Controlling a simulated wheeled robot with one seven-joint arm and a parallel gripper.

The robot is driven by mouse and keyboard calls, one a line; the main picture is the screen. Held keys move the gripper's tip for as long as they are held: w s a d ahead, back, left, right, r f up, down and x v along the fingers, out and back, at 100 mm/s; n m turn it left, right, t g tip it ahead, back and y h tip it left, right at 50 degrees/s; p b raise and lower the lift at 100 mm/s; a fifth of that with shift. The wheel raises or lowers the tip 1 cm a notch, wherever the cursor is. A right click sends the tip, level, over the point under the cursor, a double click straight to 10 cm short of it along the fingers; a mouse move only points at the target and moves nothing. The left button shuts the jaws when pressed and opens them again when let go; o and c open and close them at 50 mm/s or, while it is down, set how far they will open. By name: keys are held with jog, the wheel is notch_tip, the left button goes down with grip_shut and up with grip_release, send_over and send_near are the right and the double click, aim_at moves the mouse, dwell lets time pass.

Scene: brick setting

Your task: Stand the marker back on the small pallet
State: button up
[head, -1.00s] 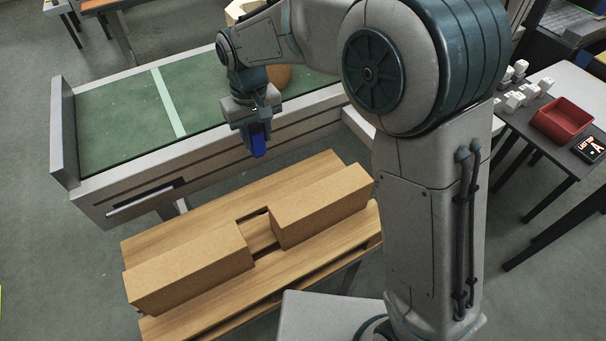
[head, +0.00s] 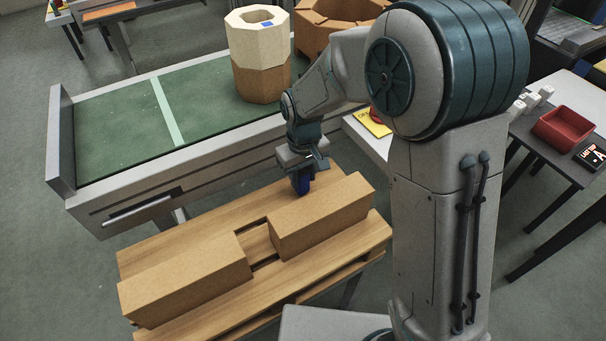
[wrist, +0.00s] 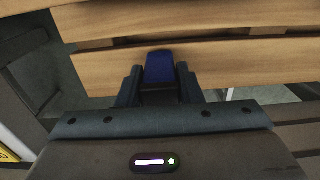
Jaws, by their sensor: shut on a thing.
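The marker (head: 304,186) is a small dark blue piece; it also shows in the wrist view (wrist: 159,67). My gripper (head: 300,176) is shut on it, with one finger on each side in the wrist view (wrist: 160,88). The small pallet (head: 190,240) is a slatted wooden platform at the front centre of the head view. The marker is at the pallet's back right part, behind the right cardboard box. I cannot tell whether the marker touches the slats.
Two long cardboard boxes lie on the pallet, one left (head: 185,281) and one right (head: 325,222), with a gap between them. A green-topped table (head: 110,130) behind carries an octagonal two-tone block stack (head: 258,55). A red bin (head: 562,128) stands on the right table.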

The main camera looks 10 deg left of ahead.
jog(key=shift+f, duration=0.1)
jog(key=o, duration=0.8)
notch_tip(320, 180, up, 12)
jog(key=p, duration=0.2)
jog(key=s+d+m, duration=0.2)
jog(key=s+d, duration=0.3)
jog(key=d, duration=0.2)
jog(key=s+d+r+m+t, duration=0.1)
jog(key=s+d+m, duration=0.2)
jog(key=s+d, duration=0.2)
jog(key=s+d+r+m+t, duration=0.1)
jog(key=s+d+m, duration=0.1)
jog(key=s+d, duration=0.3)
jog(key=shift+s+d, duration=0.1)
jog(key=shift+d, duration=2)
